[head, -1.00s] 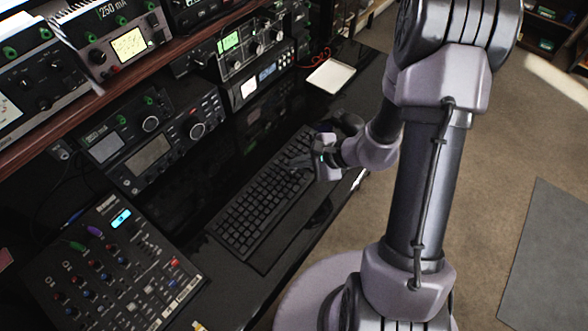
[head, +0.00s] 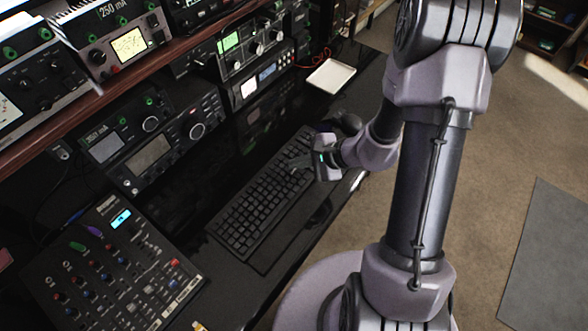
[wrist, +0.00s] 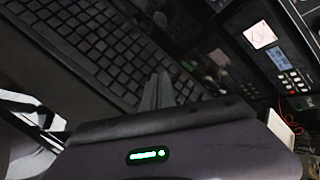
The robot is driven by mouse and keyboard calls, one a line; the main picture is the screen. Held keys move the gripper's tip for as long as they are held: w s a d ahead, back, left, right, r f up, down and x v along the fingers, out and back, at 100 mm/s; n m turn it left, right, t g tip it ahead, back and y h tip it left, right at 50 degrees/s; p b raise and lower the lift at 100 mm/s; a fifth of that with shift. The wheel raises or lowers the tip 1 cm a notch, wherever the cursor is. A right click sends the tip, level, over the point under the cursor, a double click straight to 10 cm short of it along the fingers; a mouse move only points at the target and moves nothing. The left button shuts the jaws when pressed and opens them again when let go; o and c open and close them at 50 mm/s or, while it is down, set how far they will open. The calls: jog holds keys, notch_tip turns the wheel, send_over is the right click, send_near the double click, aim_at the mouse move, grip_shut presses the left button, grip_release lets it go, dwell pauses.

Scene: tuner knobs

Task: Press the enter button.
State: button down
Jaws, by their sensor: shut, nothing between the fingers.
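A black keyboard (head: 262,207) lies on the glossy black desk, and it also shows in the wrist view (wrist: 95,52). The enter button cannot be told apart among the dark keys. My gripper (head: 293,164) is over the far right part of the keyboard, with its fingers pointing at the keys. In the wrist view the closed fingertips (wrist: 158,80) are together at the keys near the keyboard's edge. They hold nothing. I cannot tell whether the tips touch a key, and the keys under them are hidden.
A mixer (head: 110,262) with knobs is at the near left. Radio units (head: 160,140) stand along the back of the desk, under a wooden shelf (head: 85,90). A white tray (head: 331,76) lies beyond the keyboard. The desk strip between keyboard and radios is mostly clear.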

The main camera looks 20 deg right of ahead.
jog(key=shift+f, duration=0.1)
dwell(0.3)
jog(key=shift+f+b, duration=0.35)
jog(key=shift+b, duration=0.4)
jog(key=shift+f+b, duration=0.35)
jog(key=shift+b, duration=0.1)
jog(key=shift+r, duration=0.1)
dwell(0.5)
jog(key=shift+r+p, duration=0.4)
jog(key=shift+r, duration=0.3)
notch_tip(320, 180, up, 5)
jog(key=p, duration=0.3)
dwell(0.6)
